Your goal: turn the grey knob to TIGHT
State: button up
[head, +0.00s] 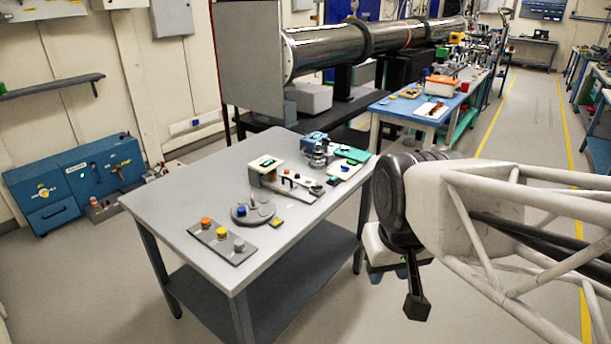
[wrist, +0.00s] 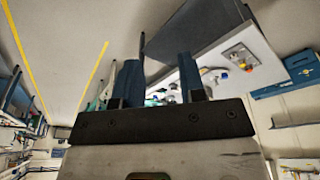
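The grey knob (head: 239,244) appears to be the small grey one at the near right end of a flat grey panel (head: 221,240) on the table. My gripper (head: 415,303) hangs off the table's right side, well apart from the panel. In the wrist view its two blue fingers (wrist: 158,78) stand apart with nothing between them. The panel shows beyond them at upper right (wrist: 243,58).
The grey table (head: 165,205) also bears a round grey disc (head: 262,214) with a blue knob, a yellow block (head: 277,222), and a white instrument (head: 266,164). A blue table (head: 400,105) stands behind. The table's left part is clear.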

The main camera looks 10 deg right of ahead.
jog(key=w+r+n, duration=0.2)
jog(key=w, duration=0.8)
jog(key=w+r+n, duration=0.2)
jog(key=w+n, duration=0.1)
jog(key=w, duration=0.6)
jog(key=n+g, duration=0.3)
jog(key=n, duration=0.9)
send_over(317, 187)
notch_tip(317, 187, down, 23)
jog(key=shift+w+f, duration=0.1)
jog(key=shift+f, duration=0.05)
jog(key=shift+w+f+n, duration=0.15)
jog(key=shift+w+n, duration=0.05)
jog(key=shift+n, duration=0.1)
jog(key=shift+f, duration=0.15)
jog(key=shift+f, duration=3.75)
